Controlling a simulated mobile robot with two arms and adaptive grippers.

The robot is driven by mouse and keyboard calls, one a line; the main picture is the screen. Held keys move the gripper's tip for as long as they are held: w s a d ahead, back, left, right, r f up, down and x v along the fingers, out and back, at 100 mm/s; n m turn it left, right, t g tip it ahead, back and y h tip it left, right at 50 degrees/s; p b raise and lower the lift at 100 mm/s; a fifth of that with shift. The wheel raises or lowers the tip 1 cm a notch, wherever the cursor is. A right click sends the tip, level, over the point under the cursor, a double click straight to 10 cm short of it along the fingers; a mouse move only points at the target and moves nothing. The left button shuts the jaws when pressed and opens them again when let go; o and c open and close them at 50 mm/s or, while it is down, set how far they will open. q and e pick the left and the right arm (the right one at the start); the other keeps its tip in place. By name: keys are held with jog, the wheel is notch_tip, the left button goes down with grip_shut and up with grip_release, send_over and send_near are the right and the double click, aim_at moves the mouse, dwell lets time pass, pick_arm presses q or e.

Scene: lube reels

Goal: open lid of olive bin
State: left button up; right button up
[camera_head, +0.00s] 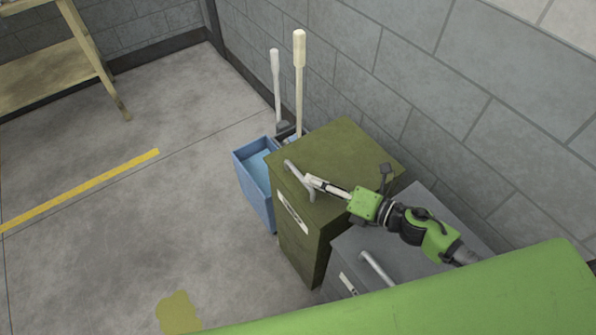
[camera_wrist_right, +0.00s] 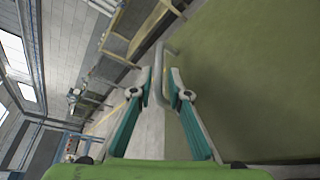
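The olive bin (camera_head: 304,246) stands against the block wall in the head view. Its lid (camera_head: 345,147) looks shut and flat on top. A grey bar handle (camera_head: 291,170) sits along the lid's front edge. My right gripper (camera_head: 312,183) is at this handle, reaching in from the right. In the right wrist view, the handle (camera_wrist_right: 159,58) passes between the fingertips of my right gripper (camera_wrist_right: 160,76), with a small gap seen beside it. The fingers look open around the handle, and the olive lid (camera_wrist_right: 240,60) fills the right side. My left gripper is not in view.
A grey bin (camera_head: 410,258) with its own handle (camera_head: 377,268) stands right beside the olive bin. A blue open bin (camera_head: 256,188) is on its left, with two long pale handles (camera_head: 299,80) behind. The floor in front is clear apart from a yellowish patch (camera_head: 179,312).

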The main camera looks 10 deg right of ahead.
aim_at(298, 173)
jog(key=x, duration=0.6)
jog(key=shift+a+p, duration=0.1)
jog(key=shift+p, duration=0.25)
grip_shut()
